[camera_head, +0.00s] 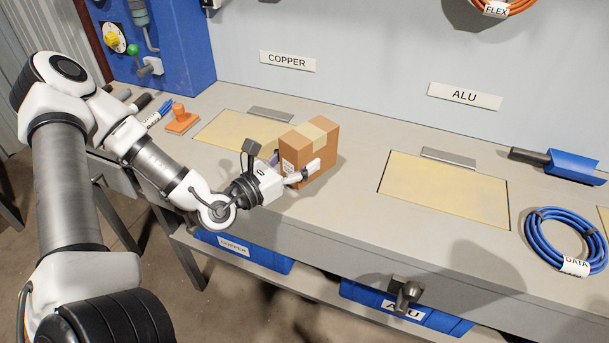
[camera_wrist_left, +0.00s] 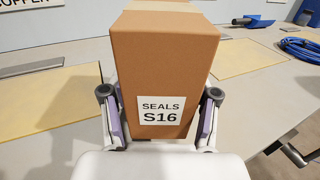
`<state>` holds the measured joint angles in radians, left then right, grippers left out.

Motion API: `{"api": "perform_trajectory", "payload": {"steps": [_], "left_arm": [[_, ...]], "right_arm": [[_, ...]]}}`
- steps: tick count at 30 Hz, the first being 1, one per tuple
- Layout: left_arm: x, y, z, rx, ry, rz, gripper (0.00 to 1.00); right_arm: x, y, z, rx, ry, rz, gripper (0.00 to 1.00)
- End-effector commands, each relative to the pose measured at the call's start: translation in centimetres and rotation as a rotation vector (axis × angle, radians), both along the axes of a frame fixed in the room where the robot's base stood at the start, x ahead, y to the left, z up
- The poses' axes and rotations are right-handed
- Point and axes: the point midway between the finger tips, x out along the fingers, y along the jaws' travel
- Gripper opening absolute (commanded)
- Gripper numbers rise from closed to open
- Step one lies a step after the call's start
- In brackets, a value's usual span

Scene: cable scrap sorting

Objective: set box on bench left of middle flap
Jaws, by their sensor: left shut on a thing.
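A brown cardboard box (camera_head: 320,141) with a strip of pale tape on top is at the bench, between the copper flap (camera_head: 226,130) and the middle flap (camera_head: 445,190) under the ALU sign. My left gripper (camera_head: 296,172) is shut on the box from its front left. In the left wrist view the box (camera_wrist_left: 163,70) stands upright between both fingers, with its label "SEALS S16" facing me. The box looks to be at or just over the bench top (camera_head: 345,212); I cannot tell whether it touches. My right gripper is not in view.
A coil of blue DATA cable (camera_head: 541,258) and a blue scoop (camera_head: 573,166) lie to the right. An orange stamp-like item (camera_head: 182,122) and a small blue cable (camera_head: 158,115) lie at the left. Blue bins sit under the bench. Bench left of the middle flap is clear around the box.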

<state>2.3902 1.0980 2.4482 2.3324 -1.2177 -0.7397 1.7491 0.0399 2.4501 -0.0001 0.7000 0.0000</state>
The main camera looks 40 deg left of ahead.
Motion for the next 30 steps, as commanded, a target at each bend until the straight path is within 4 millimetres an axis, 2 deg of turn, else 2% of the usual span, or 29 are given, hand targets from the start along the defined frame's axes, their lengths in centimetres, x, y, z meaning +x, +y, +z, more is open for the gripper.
{"api": "perform_trajectory", "payload": {"steps": [3,6,12,20,21,22,23,30], "left_arm": [[2.2,0.7,-0.3,0.007,-0.001,-0.001,0.11],[3.1,1.0,-0.5,0.003,-0.001,-0.001,0.11],[3.1,1.0,-3.8,0.003,0.003,-0.002,0.11],[3.1,1.0,-3.7,0.0,-0.001,-0.001,0.11],[3.1,1.0,-3.7,-0.001,0.001,-0.001,0.7],[3.1,1.0,-3.7,-0.001,0.001,-0.001,0.81],[3.1,1.0,-3.7,-0.001,0.0,-0.001,0.85],[3.1,1.0,-3.7,-0.001,0.0,-0.001,0.85]], "right_arm": [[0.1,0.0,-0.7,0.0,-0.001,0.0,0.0],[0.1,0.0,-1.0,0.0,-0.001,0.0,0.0],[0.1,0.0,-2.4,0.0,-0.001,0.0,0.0],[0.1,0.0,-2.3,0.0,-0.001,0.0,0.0],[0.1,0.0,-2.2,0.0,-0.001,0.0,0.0],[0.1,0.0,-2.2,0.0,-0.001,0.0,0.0],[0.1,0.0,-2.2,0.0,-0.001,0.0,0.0],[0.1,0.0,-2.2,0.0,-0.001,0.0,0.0]]}}
